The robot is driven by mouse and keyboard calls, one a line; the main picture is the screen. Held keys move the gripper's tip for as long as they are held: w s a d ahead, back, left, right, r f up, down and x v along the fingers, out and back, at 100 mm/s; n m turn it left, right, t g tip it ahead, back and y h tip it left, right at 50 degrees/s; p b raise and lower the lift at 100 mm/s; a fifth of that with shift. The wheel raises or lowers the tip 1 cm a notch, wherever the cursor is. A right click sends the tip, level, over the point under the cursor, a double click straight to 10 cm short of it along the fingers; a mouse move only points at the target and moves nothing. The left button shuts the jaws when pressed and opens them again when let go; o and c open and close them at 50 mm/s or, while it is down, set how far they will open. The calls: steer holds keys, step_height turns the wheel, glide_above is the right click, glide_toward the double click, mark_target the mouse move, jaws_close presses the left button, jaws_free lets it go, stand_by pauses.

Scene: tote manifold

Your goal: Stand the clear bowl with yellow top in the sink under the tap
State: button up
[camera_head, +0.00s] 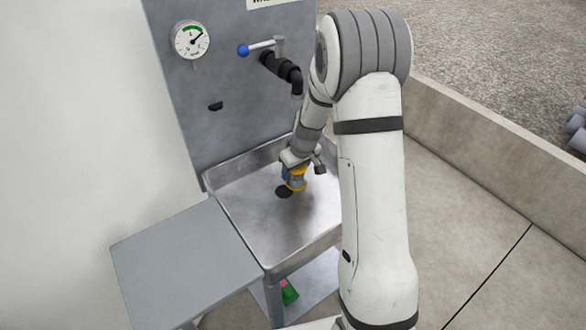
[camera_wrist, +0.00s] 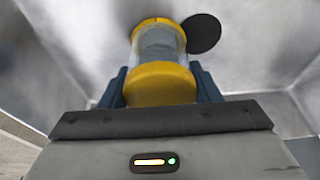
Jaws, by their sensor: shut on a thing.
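The clear bowl with yellow top (camera_wrist: 160,45) shows in the wrist view as a clear cylinder between two yellow ends. My gripper (camera_wrist: 160,88) is shut on its nearer yellow end, with a dark blue finger on each side. In the head view the bowl (camera_head: 296,184) is small and partly hidden by my gripper (camera_head: 296,170). It is inside the sink (camera_head: 300,228), close to the dark drain. I cannot tell whether it touches the sink floor. The black tap (camera_head: 297,85) comes out of the back panel, above and behind my gripper.
The dark round drain (camera_wrist: 202,33) lies just right of the bowl in the wrist view. A blue-knobbed lever (camera_head: 243,50) and a gauge (camera_head: 191,40) are on the back panel. A bare grey side table (camera_head: 185,262) adjoins the sink's left. A green and pink item (camera_head: 289,292) lies below the sink.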

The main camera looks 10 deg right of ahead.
steer(key=shift+r, duration=0.1)
steer(key=shift+f, duration=0.2)
steer(key=o, duration=1.1)
steer(key=shift+o, duration=0.2)
steer(key=shift+r, duration=0.15)
steer(key=shift+r, duration=0.2)
steer(key=v, duration=1)
steer(key=shift+s+r+p, duration=0.15)
steer(key=shift+r+p, duration=0.15)
steer(key=shift+r, duration=0.1)
steer(key=s+a+r+m, duration=0.1)
steer(key=s+r, duration=0.3)
steer(key=s, duration=0.9)
steer(key=s+r+m+h, duration=0.1)
steer(key=s+r+m, duration=0.2)
steer(key=s, duration=1)
step_height(320, 180, up, 2)
steer(key=shift+a+r+m+g, duration=0.25)
steer(key=shift+a+m+g, duration=0.05)
steer(key=shift+a, duration=0.1)
